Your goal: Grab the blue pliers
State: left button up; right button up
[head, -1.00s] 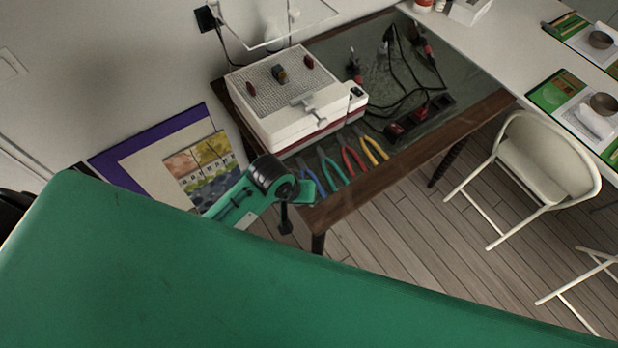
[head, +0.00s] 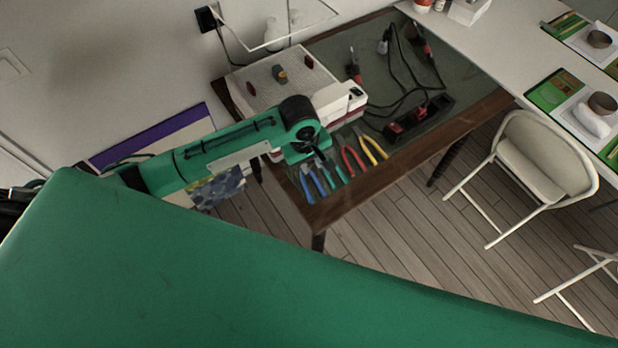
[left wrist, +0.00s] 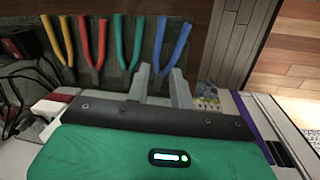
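The blue pliers (head: 319,185) lie near the front left end of the dark table, leftmost in a row of pliers. In the left wrist view the blue pliers (left wrist: 159,42) are just beyond my fingertips, handles pointing away; their head end is partly hidden. My left gripper (head: 321,164) is over the head end of the row. It also shows in the left wrist view (left wrist: 160,72), open and empty, its two fingers apart and roughly in line with the blue pliers. Whether it touches them I cannot tell. My right gripper is not in view.
Teal pliers (left wrist: 137,42) lie close beside the blue ones, then red pliers (head: 347,161) and yellow pliers (head: 373,150). A white box-like device (head: 262,93) stands behind my left arm. A power strip (head: 419,117) with cables lies farther right. The table's wooden edge (head: 400,170) is close.

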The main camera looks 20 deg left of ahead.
aim_at(317, 181)
pick_arm(q)
jog(key=f, duration=0.3)
jog(key=w+f+p, duration=0.1)
jog(key=f, duration=0.2)
jog(key=d+f, duration=0.1)
jog(key=f, duration=0.2)
jog(key=shift+w+f, duration=0.15)
jog(key=shift+w, duration=0.05)
grip_shut()
